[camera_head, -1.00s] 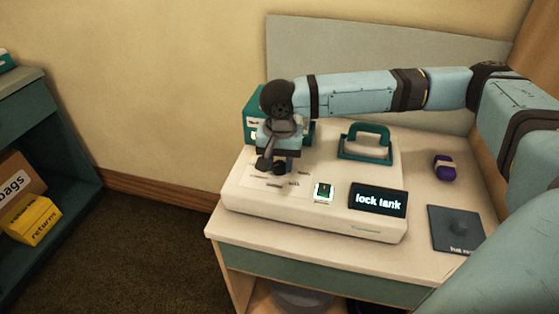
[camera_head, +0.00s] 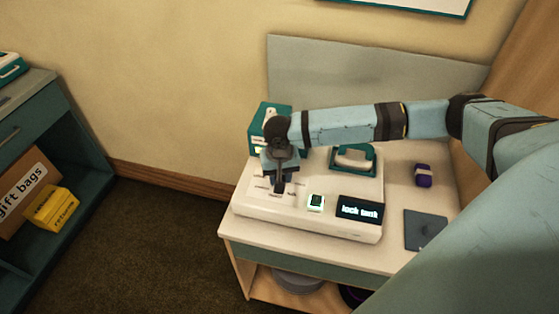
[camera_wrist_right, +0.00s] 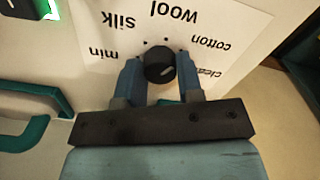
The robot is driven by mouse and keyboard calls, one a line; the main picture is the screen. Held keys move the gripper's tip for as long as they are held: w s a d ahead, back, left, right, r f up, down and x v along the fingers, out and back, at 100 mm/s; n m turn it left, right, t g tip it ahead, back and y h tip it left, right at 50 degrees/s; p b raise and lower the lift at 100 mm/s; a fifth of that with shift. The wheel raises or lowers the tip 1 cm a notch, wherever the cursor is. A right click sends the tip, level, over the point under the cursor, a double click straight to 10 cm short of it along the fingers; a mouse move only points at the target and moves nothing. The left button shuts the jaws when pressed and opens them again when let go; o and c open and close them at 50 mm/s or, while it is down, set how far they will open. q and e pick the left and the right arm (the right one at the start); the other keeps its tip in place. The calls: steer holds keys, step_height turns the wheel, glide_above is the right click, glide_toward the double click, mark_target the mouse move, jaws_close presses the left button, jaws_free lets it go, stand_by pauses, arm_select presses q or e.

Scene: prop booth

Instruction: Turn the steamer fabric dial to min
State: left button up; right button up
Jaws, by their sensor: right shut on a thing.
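The steamer (camera_head: 300,222) is a white console on the table. Its fabric dial (camera_wrist_right: 158,66) is a small black round knob on a white label sheet, seen in the right wrist view. The words min, silk, wool, cotton and a partly hidden "clea..." stand around it, upside down in that view. My right gripper (camera_wrist_right: 160,72) has its blue fingers on either side of the dial, shut on it. It also shows in the head view (camera_head: 278,187), where it covers the dial. I cannot surely tell which word the dial points to. My left gripper is out of view.
The steamer's display (camera_head: 360,210) reads "lock tank", beside a green-lit switch (camera_head: 316,202). A teal-handled tank (camera_head: 354,160) sits behind. A purple item (camera_head: 423,175) and a dark grey pad (camera_head: 425,230) lie to the right. A teal box (camera_head: 268,125) stands behind my gripper.

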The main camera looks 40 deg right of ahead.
steer(key=n+p, duration=0.2)
steer(key=p, duration=0.1)
steer(key=n+p, duration=0.4)
steer(key=p, duration=0.1)
steer(key=shift+r+n+p, duration=0.25)
steer(key=shift+n+p, duration=0.05)
steer(key=shift+p, duration=0.05)
steer(key=n+p, duration=0.2)
steer(key=n, duration=0.1)
steer(key=n+p, duration=0.1)
steer(key=n, duration=0.2)
steer(key=shift+f, duration=0.15)
steer(key=n, duration=0.3)
steer(key=shift+n+p, duration=0.4)
steer(key=n, duration=0.2)
steer(key=shift+n, duration=0.4)
steer(key=n, duration=0.4)
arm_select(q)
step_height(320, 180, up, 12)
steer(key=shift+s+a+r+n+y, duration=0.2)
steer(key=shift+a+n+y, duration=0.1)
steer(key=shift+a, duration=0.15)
arm_select(e)
steer(key=shift+n, duration=1.6)
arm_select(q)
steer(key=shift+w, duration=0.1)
arm_select(e)
steer(key=o, duration=0.9)
